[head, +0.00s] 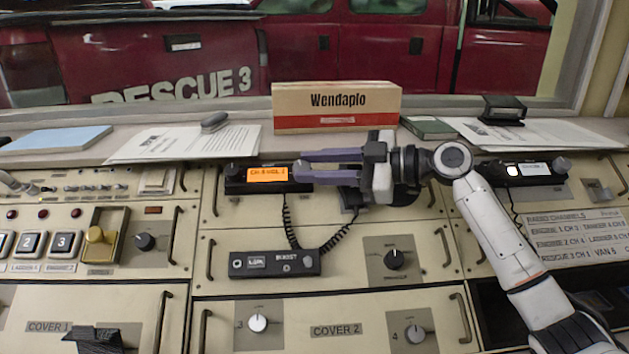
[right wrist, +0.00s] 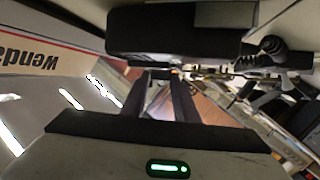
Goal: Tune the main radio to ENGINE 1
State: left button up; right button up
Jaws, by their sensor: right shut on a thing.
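The main radio (head: 267,174) is a black box with an orange lit display, left of centre in the head view. The display seems to read CH 8 VOL 1, though the small digit is blurred. A knob (head: 232,171) stands at its left end. My right gripper (head: 298,164) reaches in from the right, its two purple-grey fingers shut on the knob at the radio's right end, which they mostly hide. In the right wrist view the fingers (right wrist: 170,85) run forward beneath a dark body, and their tips are unclear. My left gripper is not in view.
A channel card (head: 577,236) at right seems to list ENGINE 1 as CH 3. A second radio (head: 522,172) sits behind my right forearm. The Wendaplo box (head: 337,107) stands on the ledge behind. A coiled cord links to a handset unit (head: 275,264) below.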

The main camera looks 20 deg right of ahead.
jog(key=o, duration=1.1)
jog(key=shift+c, duration=0.2)
jog(key=b+v, duration=0.1)
jog(key=v, duration=0.9)
jog(key=shift+d, duration=0.15)
jog(key=shift+s, duration=0.15)
